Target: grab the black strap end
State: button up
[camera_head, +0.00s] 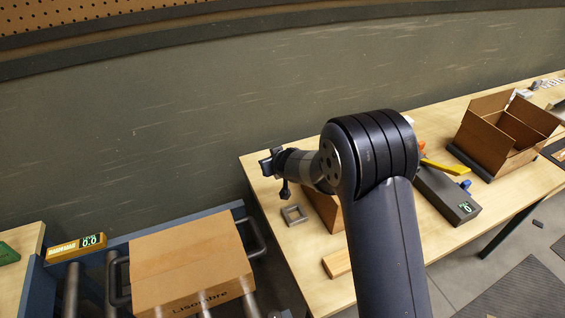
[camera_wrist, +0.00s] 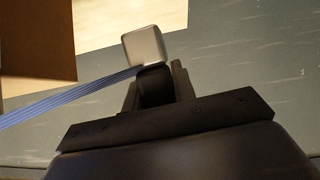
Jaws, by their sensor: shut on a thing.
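In the wrist view, my gripper (camera_wrist: 155,88) is shut on a small black piece, the black strap end (camera_wrist: 154,74), which shows between the two fingers. A blue ribbed strap (camera_wrist: 70,102) runs from beside it to the left edge. A pale grey rounded block (camera_wrist: 145,47) sits right at the far side of the black end, seeming to touch it. In the head view, my gripper (camera_head: 268,164) is at the left end of the wooden table, pointing left, and the strap cannot be made out there.
The wooden table (camera_head: 290,250) holds a grey square frame (camera_head: 294,214), a dark scale (camera_head: 448,196) and an open brown box (camera_head: 497,150). A wall stands behind.

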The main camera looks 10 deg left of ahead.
jog(key=w+a+r+t+y+b, duration=0.2)
jog(key=w+a, duration=0.8)
jog(key=a, duration=0.3)
jog(key=shift+m, duration=0.3)
dwell(0.3)
